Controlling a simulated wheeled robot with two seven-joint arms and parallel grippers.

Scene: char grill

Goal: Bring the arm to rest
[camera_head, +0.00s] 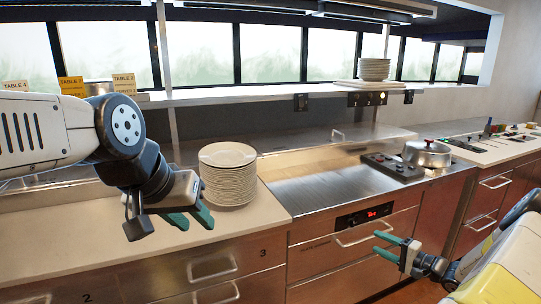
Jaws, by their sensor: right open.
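My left gripper (192,217) hangs at the end of the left arm, above the white counter and just left of a stack of white plates (228,178). Its two green fingers are apart with nothing between them. My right gripper (382,245) is at the lower right, in front of the grill's drawer fronts. Its green fingers are apart and empty, pointing left.
A flat steel grill (325,182) fills the middle. On its right are a dark control block (392,167) and a lidded pot (428,153). A shelf (255,94) above holds more plates (374,69) and table signs (124,83). Drawers (215,268) run below the counter.

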